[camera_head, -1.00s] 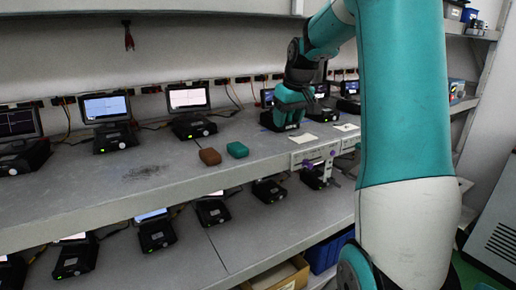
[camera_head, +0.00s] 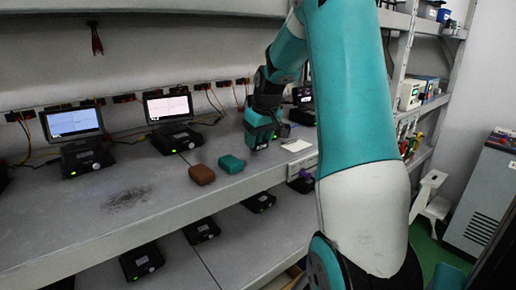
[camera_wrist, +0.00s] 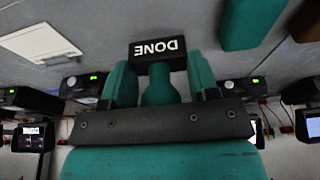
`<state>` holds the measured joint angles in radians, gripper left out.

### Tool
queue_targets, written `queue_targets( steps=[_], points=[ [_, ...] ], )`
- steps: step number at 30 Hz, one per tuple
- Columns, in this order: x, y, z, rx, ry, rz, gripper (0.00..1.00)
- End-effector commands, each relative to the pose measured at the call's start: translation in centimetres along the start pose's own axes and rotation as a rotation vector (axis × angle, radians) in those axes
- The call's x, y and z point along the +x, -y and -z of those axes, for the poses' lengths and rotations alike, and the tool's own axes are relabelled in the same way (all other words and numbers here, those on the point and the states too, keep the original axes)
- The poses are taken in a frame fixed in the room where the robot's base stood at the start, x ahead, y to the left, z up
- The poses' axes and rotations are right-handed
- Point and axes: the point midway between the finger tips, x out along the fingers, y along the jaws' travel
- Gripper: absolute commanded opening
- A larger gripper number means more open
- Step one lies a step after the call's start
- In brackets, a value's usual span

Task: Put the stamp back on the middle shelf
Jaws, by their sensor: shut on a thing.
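My gripper (camera_wrist: 160,85) is shut on the stamp, which has a teal handle (camera_wrist: 158,88) and a black block (camera_wrist: 158,50) lettered DONE. The letters appear upside down in the wrist view. In the head view my gripper (camera_head: 262,140) is over the grey middle shelf (camera_head: 130,215), right of a teal block (camera_head: 231,164); the stamp itself cannot be made out clearly there. I cannot tell whether the stamp touches the shelf.
A brown block (camera_head: 201,175) lies left of the teal block. A white pad (camera_head: 296,145) lies right of my gripper. Black devices with screens (camera_head: 168,106) line the back with cables. The shelf front is clear around a dark smudge (camera_head: 127,197). More devices (camera_head: 142,262) stand below.

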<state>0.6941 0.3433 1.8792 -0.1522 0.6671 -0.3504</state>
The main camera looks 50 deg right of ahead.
Motion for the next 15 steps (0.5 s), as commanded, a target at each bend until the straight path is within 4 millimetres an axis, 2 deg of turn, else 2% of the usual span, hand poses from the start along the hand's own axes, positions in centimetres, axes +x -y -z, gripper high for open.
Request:
queue_targets(
  steps=[7,15],
  points=[
    [3.1,0.0,-0.9,0.001,0.002,0.000,0.40],
    [3.5,0.0,-1.0,0.000,0.000,0.000,0.40]
  ],
)
